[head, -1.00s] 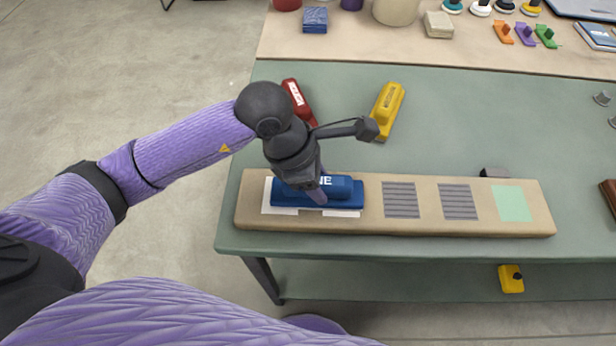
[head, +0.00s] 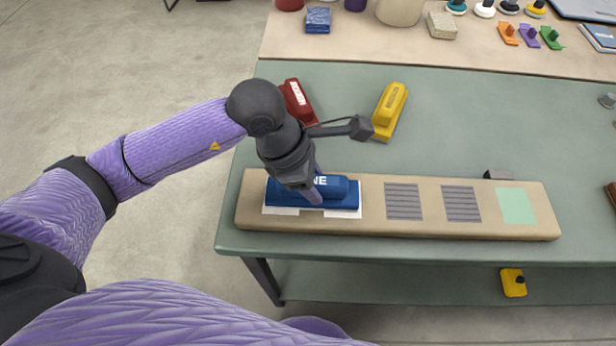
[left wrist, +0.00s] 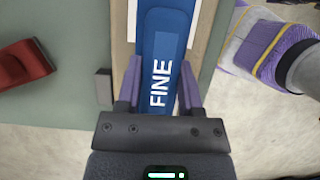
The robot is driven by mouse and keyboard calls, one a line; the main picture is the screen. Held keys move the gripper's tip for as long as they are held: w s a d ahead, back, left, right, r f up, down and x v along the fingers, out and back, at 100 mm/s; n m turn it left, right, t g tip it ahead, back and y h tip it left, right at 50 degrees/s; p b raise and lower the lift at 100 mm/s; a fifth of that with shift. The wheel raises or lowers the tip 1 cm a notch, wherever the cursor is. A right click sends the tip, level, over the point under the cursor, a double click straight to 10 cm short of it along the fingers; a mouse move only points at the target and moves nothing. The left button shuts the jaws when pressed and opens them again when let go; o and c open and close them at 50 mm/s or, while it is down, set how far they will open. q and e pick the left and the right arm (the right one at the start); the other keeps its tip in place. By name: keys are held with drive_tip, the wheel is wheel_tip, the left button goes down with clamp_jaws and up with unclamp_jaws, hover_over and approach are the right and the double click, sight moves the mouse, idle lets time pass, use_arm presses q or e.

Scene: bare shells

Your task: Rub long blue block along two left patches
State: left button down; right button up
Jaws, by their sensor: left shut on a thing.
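A long blue block (head: 340,193) marked "FINE" lies on the left part of a tan board (head: 385,222). My left gripper (head: 313,188) is shut on the block's raised handle from above. The left wrist view shows the block (left wrist: 163,40) between the purple fingers of the gripper (left wrist: 160,88). Two white patches lie under the block, so mostly hidden: the left patch (head: 281,211) and the right patch (head: 343,214) show along its front edge. The block appears to rest on them. My right gripper is not in view.
Two grey striped patches (head: 404,201) (head: 461,204) and a pale green patch (head: 516,206) lie further right on the board. A red block (head: 298,100) and a yellow block (head: 389,110) stand behind. The green table (head: 470,130) is clear between.

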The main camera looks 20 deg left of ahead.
use_arm(q)
drive_tip(key=shift+r, duration=0.1)
wheel_tip(320, 180, up, 7)
drive_tip(key=p, duration=0.5)
idle(0.4)
